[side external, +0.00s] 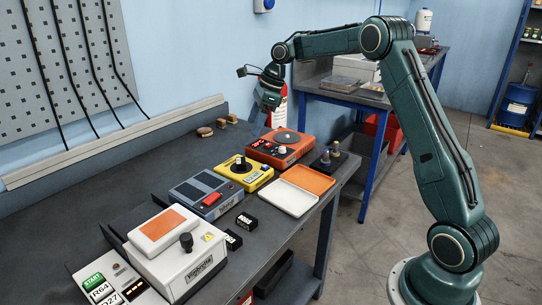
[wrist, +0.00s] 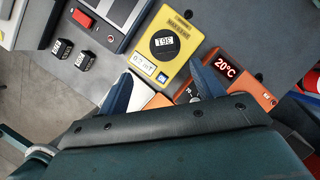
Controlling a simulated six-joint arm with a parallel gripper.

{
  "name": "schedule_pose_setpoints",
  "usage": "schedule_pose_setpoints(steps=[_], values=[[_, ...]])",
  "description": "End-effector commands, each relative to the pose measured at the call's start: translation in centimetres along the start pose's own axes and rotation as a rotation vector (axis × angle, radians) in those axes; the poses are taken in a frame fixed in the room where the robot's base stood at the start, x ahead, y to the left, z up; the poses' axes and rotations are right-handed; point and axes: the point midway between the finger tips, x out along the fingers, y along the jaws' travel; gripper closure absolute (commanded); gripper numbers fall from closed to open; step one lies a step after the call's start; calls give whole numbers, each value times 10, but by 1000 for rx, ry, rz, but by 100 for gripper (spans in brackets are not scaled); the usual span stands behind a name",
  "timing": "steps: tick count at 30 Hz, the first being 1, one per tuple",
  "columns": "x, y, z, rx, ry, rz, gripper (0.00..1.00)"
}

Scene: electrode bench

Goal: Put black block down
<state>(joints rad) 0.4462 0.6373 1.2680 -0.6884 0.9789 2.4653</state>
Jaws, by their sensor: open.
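Two small black blocks with white labels lie apart on the dark bench near its front edge, one at the right (side external: 246,221) and one nearer the white machine (side external: 232,240). My gripper (side external: 268,108) is up above the far end of the bench, over the orange device, well away from both blocks. In the wrist view its two blue fingers (wrist: 162,70) are spread with nothing held between them.
A white machine (side external: 178,268), a grey-blue device with a red button (side external: 205,190), a yellow dial device (side external: 241,173) and an orange hotplate (side external: 281,148) stand in a row. A white-and-orange tray (side external: 290,198) lies at the bench's front edge.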

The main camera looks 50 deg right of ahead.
Motion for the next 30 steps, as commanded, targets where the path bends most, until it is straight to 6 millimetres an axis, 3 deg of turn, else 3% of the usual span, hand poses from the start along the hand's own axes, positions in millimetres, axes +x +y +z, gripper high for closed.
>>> schedule_pose_setpoints(steps=[5,15,23,30], values=[[-24,26,15,-165,9,-25,33],[-77,104,35,-624,52,-78,33],[-108,168,32,-984,101,-111,33],[-127,227,16,-1313,158,-131,33]])
